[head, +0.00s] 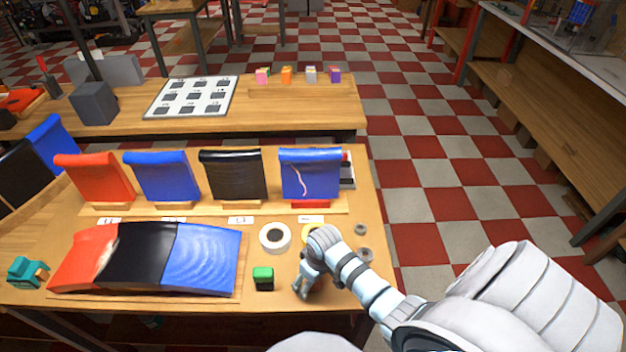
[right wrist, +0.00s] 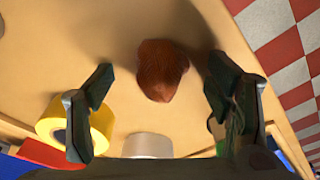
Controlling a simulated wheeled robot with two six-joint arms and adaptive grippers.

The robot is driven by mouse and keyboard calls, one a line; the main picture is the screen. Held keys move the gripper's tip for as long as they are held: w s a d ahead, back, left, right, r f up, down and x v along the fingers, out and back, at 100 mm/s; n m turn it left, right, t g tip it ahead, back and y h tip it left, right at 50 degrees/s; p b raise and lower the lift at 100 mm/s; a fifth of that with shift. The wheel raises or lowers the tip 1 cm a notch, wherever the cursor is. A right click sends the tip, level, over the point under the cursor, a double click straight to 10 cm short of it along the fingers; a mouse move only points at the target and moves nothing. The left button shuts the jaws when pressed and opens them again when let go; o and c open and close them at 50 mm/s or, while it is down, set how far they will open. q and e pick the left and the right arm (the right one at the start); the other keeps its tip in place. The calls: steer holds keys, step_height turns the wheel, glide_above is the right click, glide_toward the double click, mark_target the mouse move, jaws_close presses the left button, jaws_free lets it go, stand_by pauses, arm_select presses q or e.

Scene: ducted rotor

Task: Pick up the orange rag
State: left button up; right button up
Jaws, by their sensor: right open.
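The orange rag (right wrist: 162,68) is a small crumpled brownish-orange lump on the wooden table top, at the upper middle of the right wrist view. My right gripper (right wrist: 160,100) is open, with one finger on each side of the rag's column and a gap to it on both sides. The rag lies a little ahead of the fingertips in that view, and neither finger visibly touches it. In the head view my right gripper (head: 304,286) is low over the table's front right part and mostly hides the rag. My left gripper is not in view.
A green block (head: 263,279) and a white tape roll (head: 274,237) stand left of my gripper. A yellow roll (right wrist: 62,122) and a grey cylinder (right wrist: 148,146) are near the fingers. Draped coloured panels (head: 170,258) fill the table's left. The front right edge is close.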

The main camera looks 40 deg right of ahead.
steer(key=shift+r, duration=0.1)
steer(key=c, duration=1.2)
steer(key=shift+c, duration=0.2)
step_height(320, 180, up, 20)
steer(key=p, duration=0.4)
